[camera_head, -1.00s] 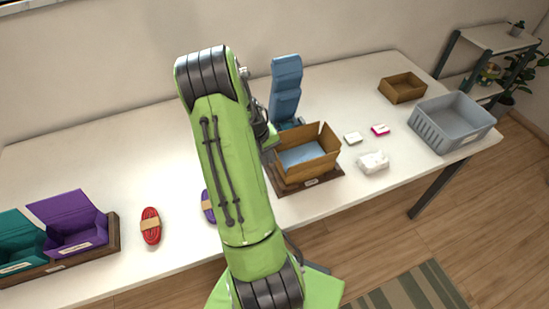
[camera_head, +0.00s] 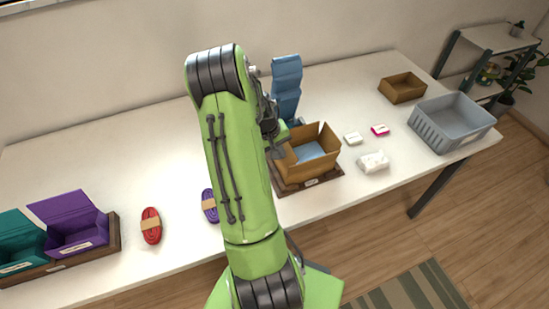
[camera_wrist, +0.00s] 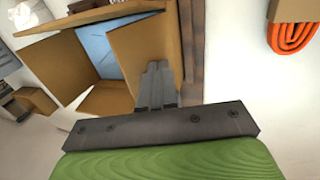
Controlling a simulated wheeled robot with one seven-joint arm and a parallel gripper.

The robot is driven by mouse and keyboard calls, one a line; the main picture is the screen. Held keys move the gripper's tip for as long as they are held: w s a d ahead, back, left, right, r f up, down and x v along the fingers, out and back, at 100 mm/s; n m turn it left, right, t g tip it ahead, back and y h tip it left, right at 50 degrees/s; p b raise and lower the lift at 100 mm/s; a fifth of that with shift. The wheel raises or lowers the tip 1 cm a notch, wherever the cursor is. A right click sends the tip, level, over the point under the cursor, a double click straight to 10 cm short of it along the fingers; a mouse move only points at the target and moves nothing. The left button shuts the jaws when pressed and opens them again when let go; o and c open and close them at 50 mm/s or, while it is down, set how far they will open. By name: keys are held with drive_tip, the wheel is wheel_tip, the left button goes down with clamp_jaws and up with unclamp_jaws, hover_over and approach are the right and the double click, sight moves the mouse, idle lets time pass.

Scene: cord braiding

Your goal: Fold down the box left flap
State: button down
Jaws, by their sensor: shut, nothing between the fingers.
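The open cardboard box (camera_head: 322,166) stands on a brown wooden base at the table's middle right. Its left flap (camera_wrist: 145,47) leans inward over the opening in the wrist view, covering part of the blue contents (camera_wrist: 97,50). Other flaps stand up or splay outward. My gripper (camera_wrist: 157,72) is shut and empty, with its fingertips against or very close to the outer face of the left flap. In the head view my gripper (camera_head: 276,151) is at the box's left side, partly hidden by my arm.
A blue stand-like object (camera_head: 286,85) rises behind the box. Small white and pink packets (camera_head: 380,130), a white bundle (camera_head: 374,162) and a grey crate (camera_head: 452,135) lie to the right. Red cord (camera_head: 151,226) is farther left.

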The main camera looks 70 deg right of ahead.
sight(288, 150)
drive_tip(key=shift+s+d, duration=0.1)
drive_tip(key=shift+s+d+f+b, duration=0.3)
drive_tip(key=shift+s+d, duration=0.25)
drive_tip(key=shift+s+d+f+b, duration=0.5)
drive_tip(key=shift+f+b, duration=0.05)
drive_tip(key=shift+f, duration=0.05)
drive_tip(key=shift+s+d+f+b, duration=0.1)
drive_tip(key=shift+f+b, duration=0.3)
drive_tip(key=shift+f, duration=0.05)
drive_tip(key=shift+r+p, duration=0.45)
drive_tip(key=shift+r, duration=0.25)
